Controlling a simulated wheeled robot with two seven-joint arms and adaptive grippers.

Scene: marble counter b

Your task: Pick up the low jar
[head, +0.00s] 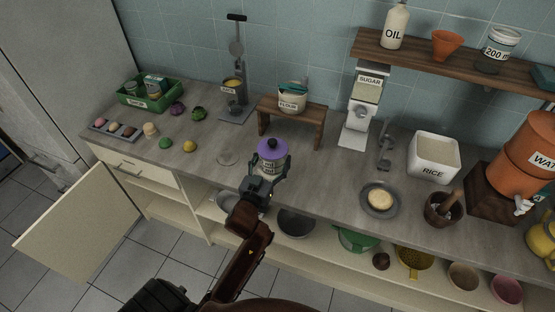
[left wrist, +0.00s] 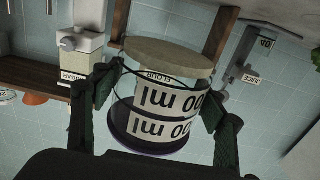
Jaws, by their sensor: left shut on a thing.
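The low jar (head: 271,155) has a purple lid and a white label. It is at the counter's front edge, in front of the small wooden stool. My left gripper (head: 264,183) is shut around its sides. In the left wrist view, which is upside down, the jar (left wrist: 160,98) sits between both dark fingers, with its "ml" label showing and the purple lid at the picture's bottom. The head view does not clearly show whether its base is clear of the counter. My right gripper is not in view.
The stool (head: 292,107) carries a flour container (head: 292,97). A sugar dispenser (head: 360,110) stands behind to the right. A plate (head: 380,200) with a round item and a rice bin (head: 433,158) are farther right. Below, a cabinet door (head: 85,220) hangs open.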

